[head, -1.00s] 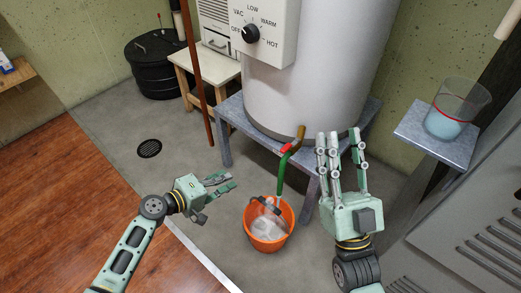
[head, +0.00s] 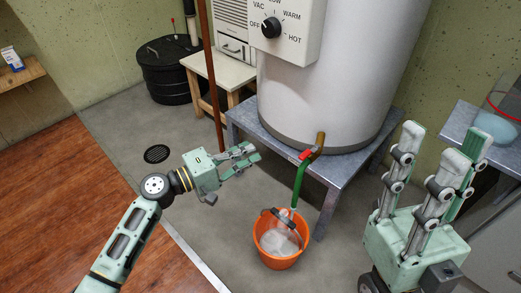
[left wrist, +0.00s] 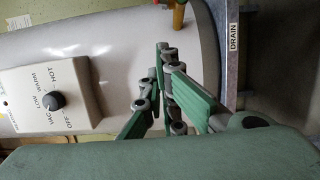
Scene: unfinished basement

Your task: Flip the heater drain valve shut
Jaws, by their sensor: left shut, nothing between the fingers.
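The drain valve is a brass spigot (head: 319,143) with a red handle (head: 306,154), low on the front of the pale water heater (head: 335,75). The handle points to the left and down, across the spigot. A green hose (head: 299,180) hangs from it into an orange bucket (head: 281,262). My left gripper (head: 250,156) is shut and empty, to the left of the handle and apart from it. In the left wrist view its fingers (left wrist: 165,62) meet, and the brass spigot (left wrist: 179,15) shows at the top edge. My right gripper (head: 438,150) is open and empty, fingers up, right of the heater.
The heater stands on a grey metal stand (head: 270,140) with a DRAIN label (left wrist: 233,40) in the left wrist view. A control box with a dial (head: 271,27) juts above. A thin brown pole (head: 211,75) stands at left. A shelf with a glass container (head: 497,128) is at right.

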